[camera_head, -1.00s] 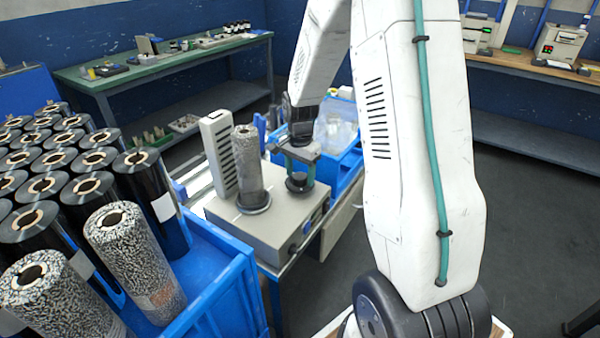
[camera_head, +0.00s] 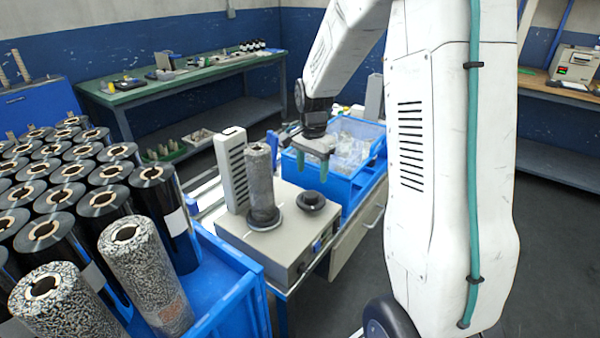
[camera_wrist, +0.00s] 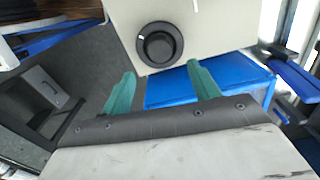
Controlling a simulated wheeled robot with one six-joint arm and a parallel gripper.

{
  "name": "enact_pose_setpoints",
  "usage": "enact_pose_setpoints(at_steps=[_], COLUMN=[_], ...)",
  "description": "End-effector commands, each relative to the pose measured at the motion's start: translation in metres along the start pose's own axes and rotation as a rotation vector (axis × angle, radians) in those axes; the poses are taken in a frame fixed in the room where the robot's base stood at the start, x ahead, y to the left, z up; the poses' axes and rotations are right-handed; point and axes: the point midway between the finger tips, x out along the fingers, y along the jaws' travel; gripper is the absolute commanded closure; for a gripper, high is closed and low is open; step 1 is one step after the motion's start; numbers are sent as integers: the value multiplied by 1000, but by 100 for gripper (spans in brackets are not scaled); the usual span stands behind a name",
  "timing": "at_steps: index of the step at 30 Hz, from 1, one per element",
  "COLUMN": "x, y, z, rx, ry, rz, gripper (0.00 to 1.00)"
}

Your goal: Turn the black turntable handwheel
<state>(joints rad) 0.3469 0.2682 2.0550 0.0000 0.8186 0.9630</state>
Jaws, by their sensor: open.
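The black handwheel (camera_head: 311,201) sits on the top right part of the grey wrapper machine (camera_head: 243,238). It also shows in the wrist view (camera_wrist: 160,45) as a round black knob with a raised centre, on the pale machine top. My gripper (camera_head: 313,165) is open and empty, above and behind the handwheel, over the near edge of the blue crate. Its green fingers (camera_wrist: 162,88) point down, and the handwheel lies clear of them, ahead of the gap between them in the wrist view. A patterned grey roll (camera_head: 261,182) stands upright on the black turntable plate (camera_head: 265,222).
A blue crate (camera_head: 375,165) with clear bags stands behind the machine. A pale slotted column (camera_head: 230,160) rises beside the roll. A blue bin (camera_head: 235,292) of black and patterned rolls fills the left front. A green-topped bench (camera_head: 190,72) runs along the back wall.

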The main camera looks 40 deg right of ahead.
Motion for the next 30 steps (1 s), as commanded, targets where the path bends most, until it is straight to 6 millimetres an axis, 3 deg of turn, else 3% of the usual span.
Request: enact_pose_setpoints(at_steps=[10,21,30], x=[7,63,79], y=[9,7,8], z=[0,4,3], rx=[4,-2,-1], ry=[-1,-2,0], rz=[2,3,0], gripper=[39,39,39])
